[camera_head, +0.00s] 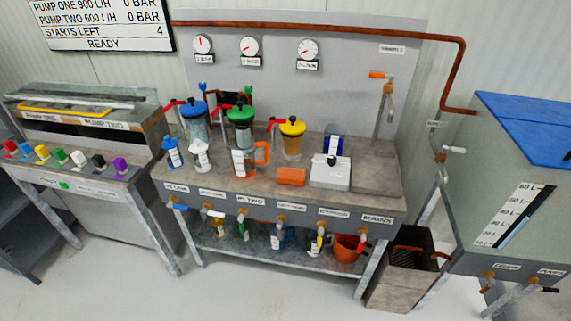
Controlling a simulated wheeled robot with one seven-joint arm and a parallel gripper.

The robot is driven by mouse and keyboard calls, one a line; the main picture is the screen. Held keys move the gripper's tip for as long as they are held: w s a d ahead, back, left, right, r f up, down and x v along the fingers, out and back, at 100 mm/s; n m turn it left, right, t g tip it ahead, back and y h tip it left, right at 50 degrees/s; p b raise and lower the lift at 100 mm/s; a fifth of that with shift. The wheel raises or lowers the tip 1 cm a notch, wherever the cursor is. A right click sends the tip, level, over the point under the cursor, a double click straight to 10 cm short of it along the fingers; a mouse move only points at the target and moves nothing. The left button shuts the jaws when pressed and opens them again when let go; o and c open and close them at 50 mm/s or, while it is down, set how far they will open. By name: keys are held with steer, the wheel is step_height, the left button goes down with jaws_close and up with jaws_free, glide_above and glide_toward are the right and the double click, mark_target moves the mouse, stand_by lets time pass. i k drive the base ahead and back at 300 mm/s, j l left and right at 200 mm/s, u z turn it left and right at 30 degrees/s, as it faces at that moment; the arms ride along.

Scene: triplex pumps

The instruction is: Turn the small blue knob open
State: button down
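Several small blue parts are in view. A blue knob (26,148) sits on the left console in a row of coloured knobs, between a red and a yellow one. A small blue knob (202,87) stands on the piping behind the bench, above the blue-lidded jar. A blue handle (179,207) is on the leftmost tap under the bench front. I cannot tell from this view which one the task means, or how far any is turned. My gripper is not in view.
A bin (400,262) and a blue-topped tank (500,165) are further right. The floor in front is clear.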

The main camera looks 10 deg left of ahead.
mark_target(202, 86)
steer(key=i+j, duration=0.1)
steer(key=j, duration=0.45)
steer(key=i+j, duration=0.1)
steer(key=j, duration=1.05)
steer(key=i+j, duration=0.15)
steer(key=j, duration=0.4)
steer(key=i+j, duration=0.1)
steer(key=j, duration=0.5)
steer(key=i+j, duration=0.1)
steer(key=j, duration=0.45)
steer(key=i+j, duration=0.1)
steer(key=j, duration=0.5)
